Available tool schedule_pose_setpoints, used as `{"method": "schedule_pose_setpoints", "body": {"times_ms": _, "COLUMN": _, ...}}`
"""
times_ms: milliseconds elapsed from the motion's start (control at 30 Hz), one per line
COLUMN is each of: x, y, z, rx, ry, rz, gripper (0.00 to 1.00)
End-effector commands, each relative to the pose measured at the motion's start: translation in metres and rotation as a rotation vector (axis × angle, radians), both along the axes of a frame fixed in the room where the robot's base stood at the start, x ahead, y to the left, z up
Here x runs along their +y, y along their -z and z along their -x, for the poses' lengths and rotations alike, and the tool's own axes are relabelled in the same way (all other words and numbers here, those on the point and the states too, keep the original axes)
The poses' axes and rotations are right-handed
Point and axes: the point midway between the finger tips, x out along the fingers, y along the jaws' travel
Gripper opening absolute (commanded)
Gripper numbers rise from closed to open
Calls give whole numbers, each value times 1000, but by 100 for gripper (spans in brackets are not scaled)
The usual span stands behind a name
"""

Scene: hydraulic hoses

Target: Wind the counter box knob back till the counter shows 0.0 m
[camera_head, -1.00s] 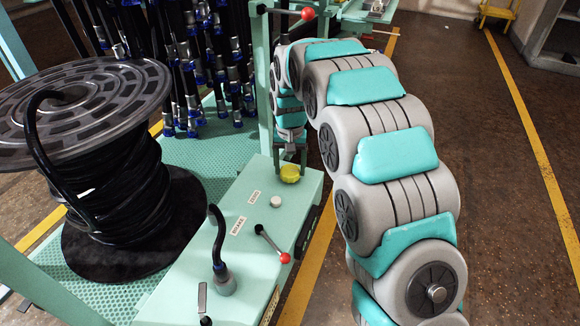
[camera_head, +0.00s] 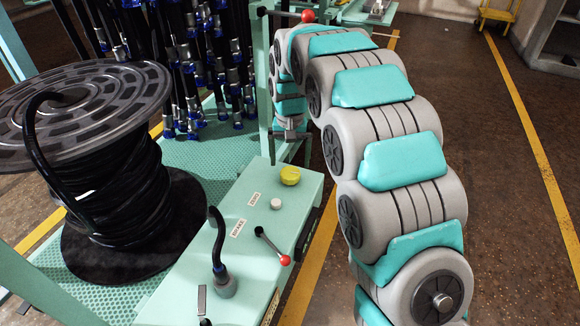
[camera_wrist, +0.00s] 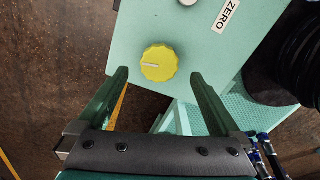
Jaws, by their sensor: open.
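The yellow knob (camera_head: 290,175) sits on top of the pale green counter box (camera_head: 255,225), near its far end. In the wrist view the yellow knob (camera_wrist: 159,63) has a scalloped rim and a white pointer line toward the left. My gripper (camera_head: 290,150) is above the knob and apart from it. In the wrist view my gripper (camera_wrist: 163,88) is open and empty, its fingers apart on either side of the knob's line. The counter's reading does not show; a dark window (camera_head: 308,228) on the box's right side is too small to read.
On the box are a white ZERO button (camera_head: 276,204) and a brake lever with a red ball (camera_head: 284,260). A black hose (camera_head: 217,240) rises from the box. A hose reel (camera_head: 110,180) stands left. Hanging hoses (camera_head: 200,60) are behind.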

Motion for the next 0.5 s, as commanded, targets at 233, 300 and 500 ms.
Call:
{"method": "schedule_pose_setpoints", "body": {"times_ms": 233, "x": 0, "y": -34, "z": 0, "rx": -1, "ry": 0, "rz": 0, "gripper": 100}}
{"method": "schedule_pose_setpoints", "body": {"times_ms": 300, "x": 0, "y": -37, "z": 0, "rx": 1, "ry": 0, "rz": 0, "gripper": 100}}
{"method": "schedule_pose_setpoints", "body": {"times_ms": 500, "x": 0, "y": -37, "z": 0, "rx": 1, "ry": 0, "rz": 1, "gripper": 100}}
